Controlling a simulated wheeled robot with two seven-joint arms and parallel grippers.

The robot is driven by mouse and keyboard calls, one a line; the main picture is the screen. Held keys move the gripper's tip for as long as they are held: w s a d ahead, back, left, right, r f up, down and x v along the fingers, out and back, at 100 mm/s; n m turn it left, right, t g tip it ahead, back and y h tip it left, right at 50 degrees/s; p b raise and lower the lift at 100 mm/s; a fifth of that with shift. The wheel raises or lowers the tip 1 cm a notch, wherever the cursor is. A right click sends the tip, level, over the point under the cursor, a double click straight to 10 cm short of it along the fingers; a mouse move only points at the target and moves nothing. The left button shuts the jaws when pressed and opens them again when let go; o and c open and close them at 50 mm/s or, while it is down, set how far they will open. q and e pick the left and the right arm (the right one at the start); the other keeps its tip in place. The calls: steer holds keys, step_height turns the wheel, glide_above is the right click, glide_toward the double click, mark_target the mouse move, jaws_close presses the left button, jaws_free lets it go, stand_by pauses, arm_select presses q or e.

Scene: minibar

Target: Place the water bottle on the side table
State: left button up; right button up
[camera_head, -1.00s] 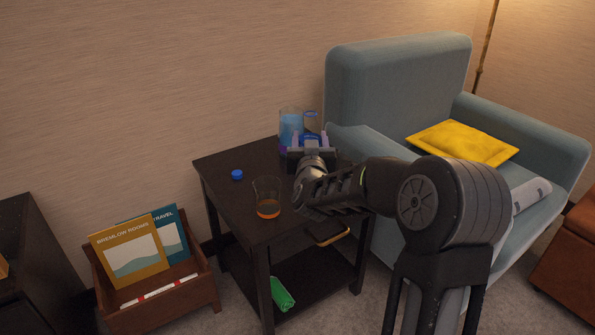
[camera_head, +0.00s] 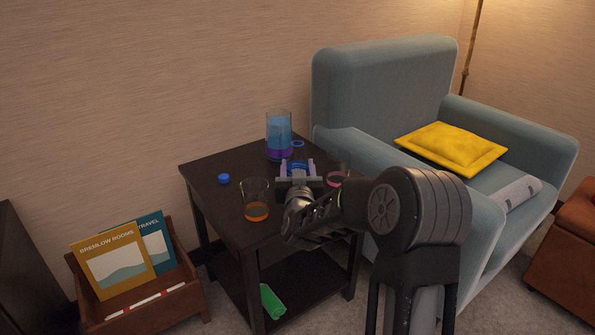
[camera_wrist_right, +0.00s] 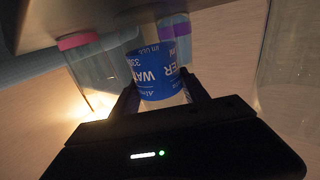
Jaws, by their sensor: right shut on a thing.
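My right gripper (camera_head: 297,170) is shut on the water bottle (camera_head: 297,166), over the dark side table (camera_head: 213,176). In the right wrist view the bottle (camera_wrist_right: 157,72) has a blue label with white upside-down lettering and sits between both fingers. Its base is close to the tabletop; I cannot tell whether it touches. My left gripper is not in view.
On the table stand a tall glass with blue and purple (camera_head: 279,133), a glass with orange drink (camera_head: 257,209), a pink-ringed glass (camera_head: 338,179) and a blue cap (camera_head: 223,179). A blue armchair (camera_head: 385,95) is right of the table; a magazine rack (camera_head: 195,300) is left.

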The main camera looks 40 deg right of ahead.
steer(key=shift+r, duration=0.1)
steer(key=o, duration=1.5)
steer(key=shift+s+a, duration=0.15)
steer(key=shift+s, duration=0.05)
steer(key=p+v, duration=0.2)
steer(key=v, duration=0.8)
steer(key=shift+s+a+r, duration=0.1)
steer(key=shift+s+a, duration=0.35)
steer(key=shift+s, duration=0.2)
